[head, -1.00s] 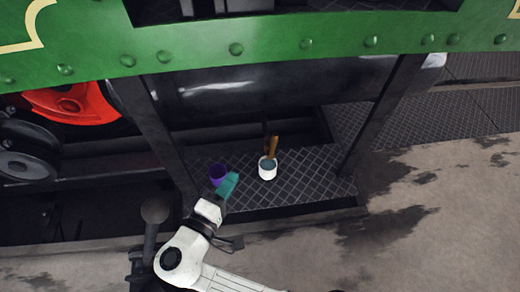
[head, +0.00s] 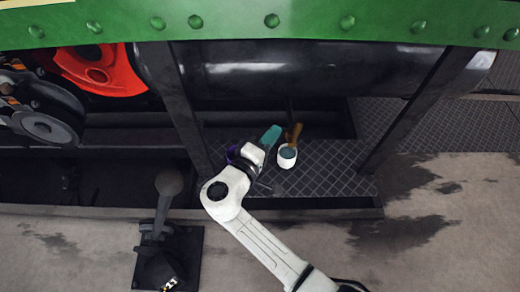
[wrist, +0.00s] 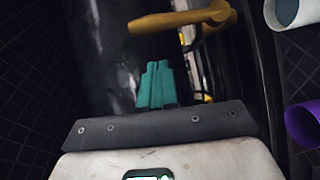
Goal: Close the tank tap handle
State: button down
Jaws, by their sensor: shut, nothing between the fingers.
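The brass-yellow tap handle (wrist: 172,20) is a lever lying crosswise, just beyond my fingertips in the wrist view. Its thicker end is at the right. In the head view the brass tap (head: 295,132) shows small, just above the white cup, and I cannot make out its handle separately. My gripper (head: 271,136) has teal fingers, which are shut and empty, just left of the tap. In the wrist view the closed fingertips (wrist: 157,66) point towards the handle, with a small gap seeming to remain. The black tank (head: 300,72) is behind.
A white cup (head: 287,157) stands below the tap on the dark patterned step (head: 325,178). Dark posts (head: 412,112) flank the opening. A floor lever (head: 166,195) stands at the left.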

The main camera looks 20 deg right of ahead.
aim_at(299, 129)
jog(key=shift+s+d+f, duration=0.1)
jog(key=shift+s+d, duration=0.1)
jog(key=shift+d, duration=0.65)
jog(key=shift+s+d+f, duration=0.1)
jog(key=shift+s+d, duration=0.05)
jog(key=shift+d, duration=0.7)
jog(key=shift+s+d+r+m+y, duration=0.15)
jog(key=shift+d+r+m+y, duration=0.05)
jog(key=shift+d+m+y, duration=0.25)
jog(key=shift+s+d+r+m+g+y+p, duration=0.15)
jog(key=shift+d+m+g+y+p, duration=0.1)
jog(key=shift+d+m+p, duration=0.2)
jog(key=shift+s+d+r+m+g+y+p, duration=0.1)
jog(key=shift+d+m+g+y+p, duration=0.15)
jog(key=shift+m+p, duration=0.2)
jog(key=s+d+f+m+y+p, duration=0.2)
jog(key=d+f+m+y+p, duration=0.1)
jog(key=d+f+m+y, duration=0.2)
jog(key=shift+s+d+f+m+t+y+p, duration=0.2)
jog(key=shift+d+m+t+y+p, duration=0.1)
jog(key=shift+d+m+y, duration=0.95)
jog(key=shift+s+d+f, duration=0.1)
jog(key=shift+f, duration=0.05)
